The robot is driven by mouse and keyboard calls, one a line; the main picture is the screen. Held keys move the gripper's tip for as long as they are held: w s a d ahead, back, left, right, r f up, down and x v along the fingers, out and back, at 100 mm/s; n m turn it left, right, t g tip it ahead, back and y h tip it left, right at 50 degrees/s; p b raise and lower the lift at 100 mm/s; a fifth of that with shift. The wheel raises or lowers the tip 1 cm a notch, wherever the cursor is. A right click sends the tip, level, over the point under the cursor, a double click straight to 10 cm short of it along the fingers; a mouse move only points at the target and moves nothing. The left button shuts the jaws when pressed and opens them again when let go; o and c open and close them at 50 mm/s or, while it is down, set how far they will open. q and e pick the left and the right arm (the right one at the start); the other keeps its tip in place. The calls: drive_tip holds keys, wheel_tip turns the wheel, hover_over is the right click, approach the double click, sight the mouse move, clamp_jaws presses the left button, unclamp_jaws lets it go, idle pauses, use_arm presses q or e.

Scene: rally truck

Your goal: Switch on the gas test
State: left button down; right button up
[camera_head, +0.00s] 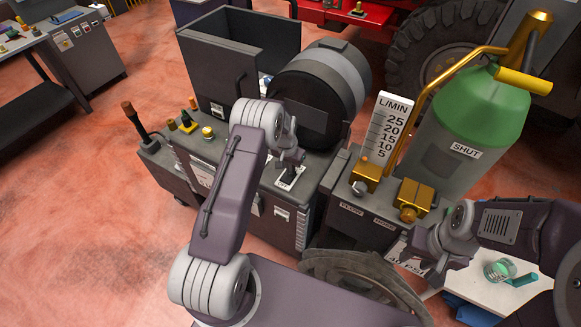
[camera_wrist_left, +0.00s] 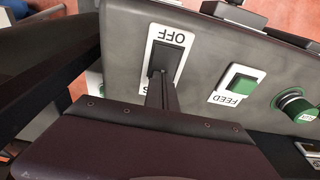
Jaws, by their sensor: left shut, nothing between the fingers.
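A black rocker switch on a white plate (camera_head: 287,178) sits on top of the grey machine. In the left wrist view the switch (camera_wrist_left: 161,58) has "OFF" printed at one end of its plate. The lettering at the other end is mostly covered by my gripper, with only an "S" visible. My left gripper (camera_head: 291,160) is shut and empty, just above the switch in the head view. Its fingertips (camera_wrist_left: 161,80) overlap the switch in the left wrist view; I cannot tell whether they touch. My right gripper (camera_head: 424,262) is beside the brass valve block; its fingers are unclear.
A green "FEED" button (camera_wrist_left: 243,83) and a green knob (camera_wrist_left: 297,107) sit beside the switch. A dark drum (camera_head: 318,95) stands behind. A green gas cylinder (camera_head: 470,120) marked "SHUT", an L/MIN gauge (camera_head: 386,128) and a brass valve block (camera_head: 411,199) stand to the right.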

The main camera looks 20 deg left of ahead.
use_arm(q)
drive_tip(key=shift+f+b, duration=0.55)
drive_tip(key=shift+b, duration=0.2)
drive_tip(key=shift+w+r, duration=0.1)
drive_tip(key=shift+r, duration=0.2)
drive_tip(key=shift+s+p, duration=0.25)
drive_tip(key=shift+p, duration=0.2)
drive_tip(key=shift+s+r+p, duration=0.15)
drive_tip(key=shift+s+p, duration=0.15)
drive_tip(key=shift+s, duration=0.15)
drive_tip(key=shift+s+a, duration=0.1)
drive_tip(key=shift+a, duration=0.05)
